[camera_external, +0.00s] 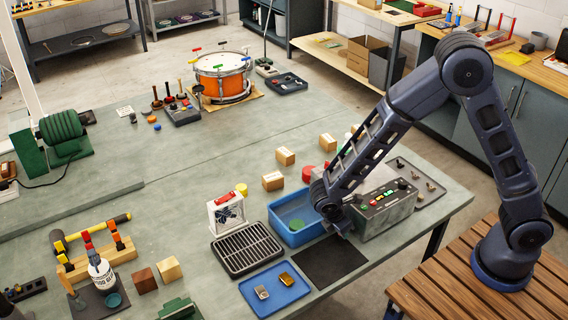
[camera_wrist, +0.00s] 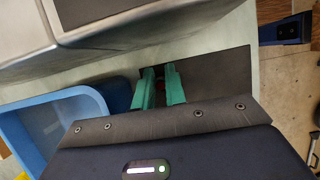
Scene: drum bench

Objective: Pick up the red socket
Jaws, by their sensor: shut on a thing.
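My gripper (camera_external: 342,232) is low over the dark mat (camera_external: 330,262) at the table's front edge, right of the blue bin. In the wrist view, its two green fingers (camera_wrist: 159,72) are closed around a small dark red thing, the red socket (camera_wrist: 160,80), over the same mat (camera_wrist: 218,88). Only a sliver of the socket shows between the fingers. In the external view it is hidden by my gripper. I cannot tell whether it touches the mat.
The blue bin (camera_external: 273,230) stands just left of my gripper, and a grey control box (camera_external: 378,212) is close behind it. A black rack (camera_external: 246,250) and a blue tray (camera_external: 262,305) with two small metal blocks lie to the left. A red cylinder (camera_external: 308,174) stands farther back.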

